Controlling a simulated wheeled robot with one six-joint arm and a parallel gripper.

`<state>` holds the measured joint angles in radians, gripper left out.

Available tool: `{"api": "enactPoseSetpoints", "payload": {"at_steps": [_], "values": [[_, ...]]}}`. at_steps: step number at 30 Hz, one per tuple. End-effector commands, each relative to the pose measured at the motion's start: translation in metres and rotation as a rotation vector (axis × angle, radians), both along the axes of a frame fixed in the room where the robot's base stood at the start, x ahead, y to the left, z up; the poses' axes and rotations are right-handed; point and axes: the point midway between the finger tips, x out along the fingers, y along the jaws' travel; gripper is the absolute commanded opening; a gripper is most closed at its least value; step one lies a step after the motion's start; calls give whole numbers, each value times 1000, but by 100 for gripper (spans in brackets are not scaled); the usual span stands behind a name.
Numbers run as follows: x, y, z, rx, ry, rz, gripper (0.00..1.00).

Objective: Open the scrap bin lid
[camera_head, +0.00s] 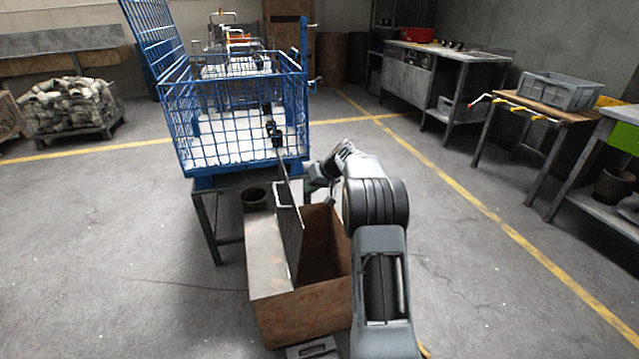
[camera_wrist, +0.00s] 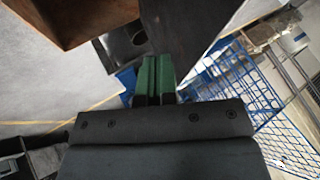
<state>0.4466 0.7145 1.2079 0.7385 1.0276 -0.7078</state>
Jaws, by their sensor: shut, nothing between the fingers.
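The scrap bin (camera_head: 305,312) is a rusty brown box on the floor in front of me, and its dark inside shows on the right. Its lid (camera_head: 289,232) is a thin grey plate standing nearly upright, with a handle on its face. My gripper (camera_head: 310,187) is by the upper right edge of the lid, above the bin's far end; its fingertips are partly hidden by my wrist. In the wrist view the green fingers (camera_wrist: 155,76) are shut together and empty, close to a dark plate that looks like the lid (camera_wrist: 185,28). I cannot tell whether they touch.
A blue wire cage (camera_head: 235,115) on a stand is just behind the bin. A dark round pot (camera_head: 255,198) is beside the lid. A table with a grey crate (camera_head: 560,90) is at the right.

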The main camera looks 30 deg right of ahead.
Motion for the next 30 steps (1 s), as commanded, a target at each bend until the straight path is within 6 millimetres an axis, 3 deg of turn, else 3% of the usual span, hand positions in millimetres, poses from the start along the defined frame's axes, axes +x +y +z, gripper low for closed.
{"api": "enactPoseSetpoints", "payload": {"at_steps": [9,26,30], "values": [[7,33,5,-2,-1,1,0],[8,42,8,-8,3,2,0],[13,68,17,-88,22,7,0]]}}
